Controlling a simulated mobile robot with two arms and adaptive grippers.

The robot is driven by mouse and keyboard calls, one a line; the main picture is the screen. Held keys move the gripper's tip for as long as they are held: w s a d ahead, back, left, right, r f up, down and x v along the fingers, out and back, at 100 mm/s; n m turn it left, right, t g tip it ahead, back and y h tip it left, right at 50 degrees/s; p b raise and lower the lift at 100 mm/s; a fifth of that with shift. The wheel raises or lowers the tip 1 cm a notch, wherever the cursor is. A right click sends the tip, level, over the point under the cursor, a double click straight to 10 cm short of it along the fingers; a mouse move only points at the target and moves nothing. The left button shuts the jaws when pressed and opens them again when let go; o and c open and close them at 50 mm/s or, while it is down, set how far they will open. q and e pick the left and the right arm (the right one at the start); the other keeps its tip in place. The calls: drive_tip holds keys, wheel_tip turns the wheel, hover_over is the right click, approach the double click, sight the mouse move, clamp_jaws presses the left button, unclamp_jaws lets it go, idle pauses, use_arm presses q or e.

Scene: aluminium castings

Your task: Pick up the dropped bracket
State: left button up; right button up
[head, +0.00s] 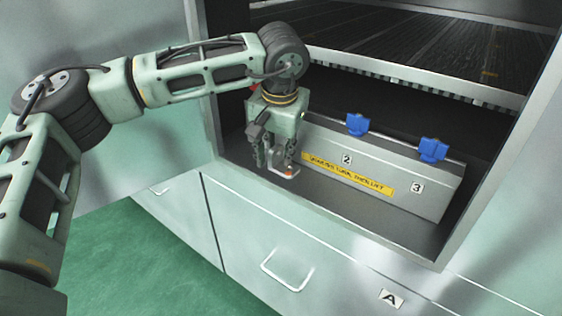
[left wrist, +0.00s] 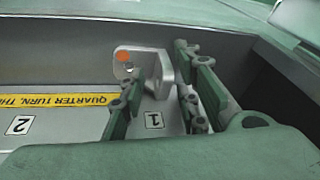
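The bracket (head: 287,171) is a small grey metal angle piece with an orange spot, low in the recess at the left end of the grey panel. In the left wrist view the bracket (left wrist: 148,62) shows its spotted plate, a hole and a second plate turned toward me. My left gripper (head: 276,158) points down at it. Its fingers (left wrist: 165,92) stand apart, with the bracket at the fingertips and bare panel showing between them. Whether a finger touches the bracket is unclear. My right gripper is not in view.
The grey panel (head: 420,198) has a yellow quarter-turn label, numbers and blue knobs (head: 433,149) on a rail. The recess has a raised front edge and side walls. A dark slatted bed (head: 410,55) lies above. A drawer handle (head: 287,268) is below.

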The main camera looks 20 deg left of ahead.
use_arm(q)
clamp_jaws()
drive_tip(key=shift+r, duration=0.1)
